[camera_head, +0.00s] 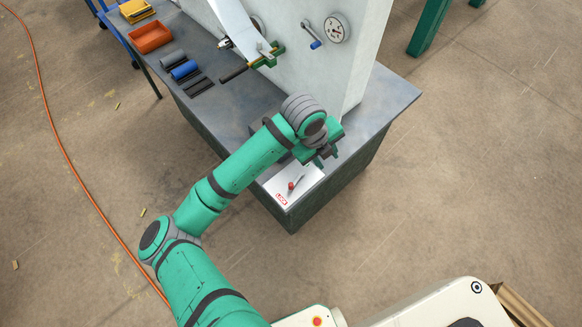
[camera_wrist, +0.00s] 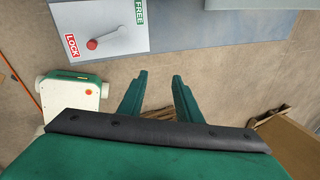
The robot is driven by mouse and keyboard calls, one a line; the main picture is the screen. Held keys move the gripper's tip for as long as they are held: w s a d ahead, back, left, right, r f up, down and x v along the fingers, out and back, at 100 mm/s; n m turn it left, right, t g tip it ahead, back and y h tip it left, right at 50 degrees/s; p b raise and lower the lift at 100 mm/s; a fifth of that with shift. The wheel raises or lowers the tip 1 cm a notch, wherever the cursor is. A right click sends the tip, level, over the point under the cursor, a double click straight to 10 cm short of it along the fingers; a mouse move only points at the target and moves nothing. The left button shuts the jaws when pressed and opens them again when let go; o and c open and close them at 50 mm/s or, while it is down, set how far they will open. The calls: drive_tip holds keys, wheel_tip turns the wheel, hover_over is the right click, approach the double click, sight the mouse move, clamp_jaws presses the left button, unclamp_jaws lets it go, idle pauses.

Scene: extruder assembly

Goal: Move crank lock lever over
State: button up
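The lock lever (camera_head: 297,180) is a grey bar with a red knob, on a light plate (camera_head: 309,184) at the table's front corner. The lever also shows in the wrist view (camera_wrist: 110,38), its knob nearer the red LOCK label (camera_wrist: 71,46) than the green FREE label (camera_wrist: 139,12). In the head view LOCK shows and FREE does not. My gripper (camera_head: 325,160) is over the table edge, up and right of the lever. In the wrist view my gripper (camera_wrist: 158,74) has its fingers apart with nothing between them; the lever lies left of and beyond them.
A pale machine wall (camera_head: 345,75) rises behind, with a round dial (camera_head: 336,28) and a blue-handled crank (camera_head: 312,38). Blue and grey rolls (camera_head: 184,70) and an orange bin (camera_head: 150,36) are on the table's far left. An orange cable (camera_head: 58,150) crosses the floor.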

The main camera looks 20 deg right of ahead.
sight(291, 184)
drive_tip(key=w+a+f+m+y, duration=0.15)
drive_tip(key=a+y, duration=0.25)
drive_tip(key=a, duration=0.6)
drive_tip(key=shift+s+a+f, duration=0.1)
drive_tip(key=shift+s+f, duration=0.05)
drive_tip(key=shift+f, duration=2.05)
drive_tip(key=shift+s+a+f, duration=0.1)
drive_tip(key=shift+f, duration=2.05)
drive_tip(key=shift+d+f, duration=0.1)
drive_tip(key=c, duration=0.7)
